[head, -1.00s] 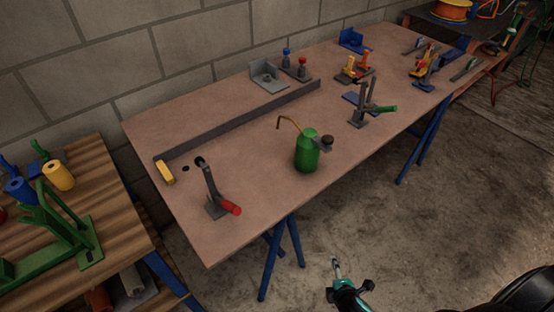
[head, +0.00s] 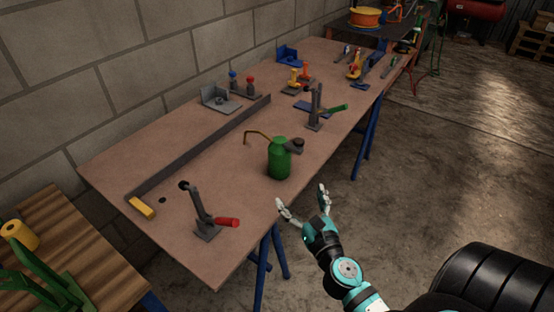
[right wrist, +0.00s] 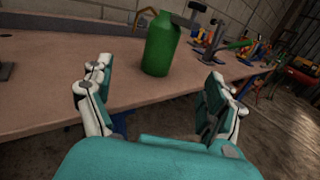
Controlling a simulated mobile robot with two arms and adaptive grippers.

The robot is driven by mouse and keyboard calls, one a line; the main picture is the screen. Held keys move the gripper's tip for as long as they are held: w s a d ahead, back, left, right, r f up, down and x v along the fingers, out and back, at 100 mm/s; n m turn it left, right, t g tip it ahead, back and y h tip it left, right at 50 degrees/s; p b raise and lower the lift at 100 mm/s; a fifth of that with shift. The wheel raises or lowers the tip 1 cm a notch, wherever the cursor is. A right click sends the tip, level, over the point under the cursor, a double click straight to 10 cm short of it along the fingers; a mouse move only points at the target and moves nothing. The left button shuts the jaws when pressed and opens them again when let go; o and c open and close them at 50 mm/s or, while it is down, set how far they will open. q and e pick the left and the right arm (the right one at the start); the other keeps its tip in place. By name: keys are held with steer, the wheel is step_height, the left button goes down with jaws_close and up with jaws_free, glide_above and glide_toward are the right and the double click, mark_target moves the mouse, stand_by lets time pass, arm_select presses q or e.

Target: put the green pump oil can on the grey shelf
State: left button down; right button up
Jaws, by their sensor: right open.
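The green pump oil can (head: 279,160) stands upright on the brown table (head: 240,190) near its front edge, with a thin brass spout toward the left and a dark pump lever at the top. My right gripper (head: 303,202) is open and empty just off the front edge, a little to the right of and nearer than the can. In the right wrist view the can (right wrist: 161,46) stands ahead, between the two spread fingers and beyond their tips. I see no grey shelf that I can make out for certain. My left gripper is not in view.
A toggle clamp with a red handle (head: 227,222) stands left of the can. A clamp with a green handle (head: 331,110) stands behind it to the right. A long grey bar (head: 205,146) lies along the table. A wooden bench (head: 75,232) is at the left.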

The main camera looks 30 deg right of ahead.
mark_target(282, 162)
steer(key=p+x, duration=0.1)
steer(key=x, duration=0.4)
steer(key=p+x, duration=0.1)
steer(key=x, duration=0.5)
steer(key=shift+w+r, duration=0.25)
steer(key=shift+w, duration=0.05)
steer(key=x, duration=0.5)
steer(key=shift+w+d+f, duration=0.2)
steer(key=shift+w+d, duration=0.1)
steer(key=shift+w, duration=0.05)
steer(key=c, duration=1.5)
steer(key=shift+r, duration=0.1)
steer(key=shift+c, duration=1)
steer(key=shift+r, duration=0.15)
